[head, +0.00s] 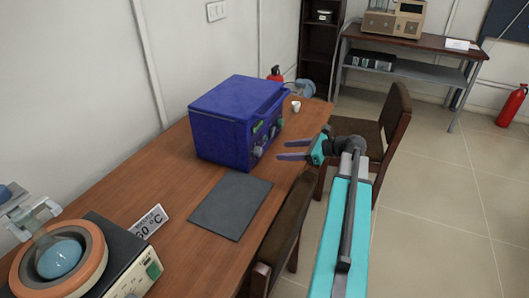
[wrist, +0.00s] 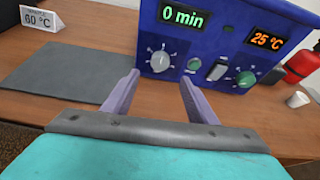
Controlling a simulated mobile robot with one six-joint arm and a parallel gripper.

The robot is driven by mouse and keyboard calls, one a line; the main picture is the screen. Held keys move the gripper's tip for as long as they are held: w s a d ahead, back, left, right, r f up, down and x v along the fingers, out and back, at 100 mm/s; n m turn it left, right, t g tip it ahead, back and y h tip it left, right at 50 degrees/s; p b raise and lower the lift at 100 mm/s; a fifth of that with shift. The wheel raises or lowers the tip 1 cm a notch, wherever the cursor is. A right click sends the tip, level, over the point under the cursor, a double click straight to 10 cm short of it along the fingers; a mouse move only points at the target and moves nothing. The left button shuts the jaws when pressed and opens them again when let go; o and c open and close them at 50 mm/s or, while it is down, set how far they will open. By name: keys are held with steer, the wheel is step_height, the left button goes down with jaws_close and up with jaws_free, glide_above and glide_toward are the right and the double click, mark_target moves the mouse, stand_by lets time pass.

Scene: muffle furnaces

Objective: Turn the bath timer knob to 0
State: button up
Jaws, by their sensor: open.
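The blue bath (head: 232,120) stands on the wooden table, its control panel facing my arm. In the wrist view its panel carries a green display reading 0 min (wrist: 183,16), and below it the grey timer knob (wrist: 159,61) with a white dial. To the right are a green button (wrist: 194,64), a switch (wrist: 217,69), a green knob (wrist: 245,78) and an orange display reading 25 °C (wrist: 267,40). My gripper (head: 278,149) is open and empty in front of the panel. In the wrist view its two purple fingers (wrist: 158,83) point at the panel, apart from the timer knob.
A dark grey mat (head: 231,205) lies on the table beside the bath. A 60 °C sign (head: 149,221) and a heating device with an orange ring (head: 58,262) stand nearer. A white cup (head: 295,106) is behind the bath. Chairs (head: 286,232) stand along the table edge.

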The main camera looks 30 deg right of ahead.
mark_target(261, 152)
steer(key=p+x, duration=0.1)
steer(key=x, duration=0.9)
steer(key=shift+w+a+f, duration=0.1)
steer(key=shift+w+a, duration=0.1)
steer(key=shift+w, duration=0.05)
steer(key=c, duration=1)
steer(key=shift+a, duration=0.2)
steer(key=shift+c, duration=0.4)
steer(key=shift+d, duration=0.1)
steer(key=shift+f, duration=0.1)
